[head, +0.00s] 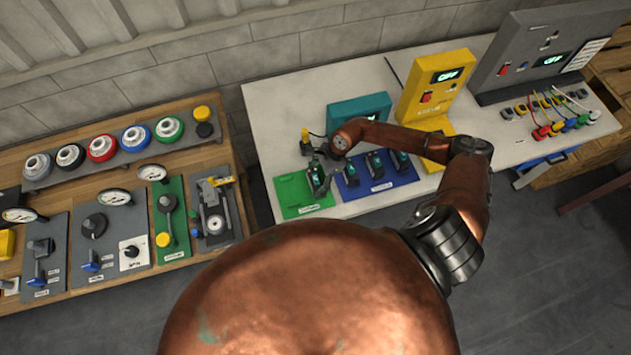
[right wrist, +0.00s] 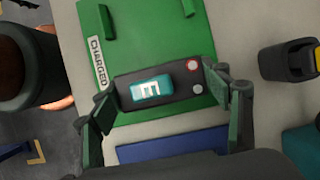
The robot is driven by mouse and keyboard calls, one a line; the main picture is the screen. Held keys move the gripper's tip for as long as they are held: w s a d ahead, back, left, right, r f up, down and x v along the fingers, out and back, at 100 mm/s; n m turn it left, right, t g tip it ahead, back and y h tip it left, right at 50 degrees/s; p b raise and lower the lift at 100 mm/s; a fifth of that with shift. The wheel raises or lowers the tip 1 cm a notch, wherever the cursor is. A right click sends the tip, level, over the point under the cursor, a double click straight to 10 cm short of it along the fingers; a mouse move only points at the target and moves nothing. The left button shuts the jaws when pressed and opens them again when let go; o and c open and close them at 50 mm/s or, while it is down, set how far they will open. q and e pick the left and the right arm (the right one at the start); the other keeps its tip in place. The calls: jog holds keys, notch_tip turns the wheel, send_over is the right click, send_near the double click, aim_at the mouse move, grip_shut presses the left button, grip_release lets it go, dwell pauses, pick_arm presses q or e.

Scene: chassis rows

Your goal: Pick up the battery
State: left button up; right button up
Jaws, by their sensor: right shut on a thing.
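The battery (right wrist: 182,77) is a dark block with a teal label bearing a white letter, and a red and a grey round terminal on top. My right gripper (right wrist: 165,92) is shut on it, one green-padded finger at each end, in the right wrist view. Behind the battery is the green mat (right wrist: 140,35) marked CHARGED; I cannot tell whether they touch. In the head view my right gripper (head: 319,177) is small and dark over the green mat (head: 290,190), and the battery is hard to separate from it. My left gripper is not in view.
A blue mat (head: 375,188) with several similar batteries lies right of the green mat. A teal box (head: 358,106), a yellow box (head: 437,85) and a grey panel (head: 530,50) stand behind. A wooden bench (head: 110,160) with gauges and valves is at left.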

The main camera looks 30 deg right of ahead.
jog(key=c, duration=0.5)
jog(key=shift+w+r, duration=0.1)
jog(key=shift+r, duration=0.1)
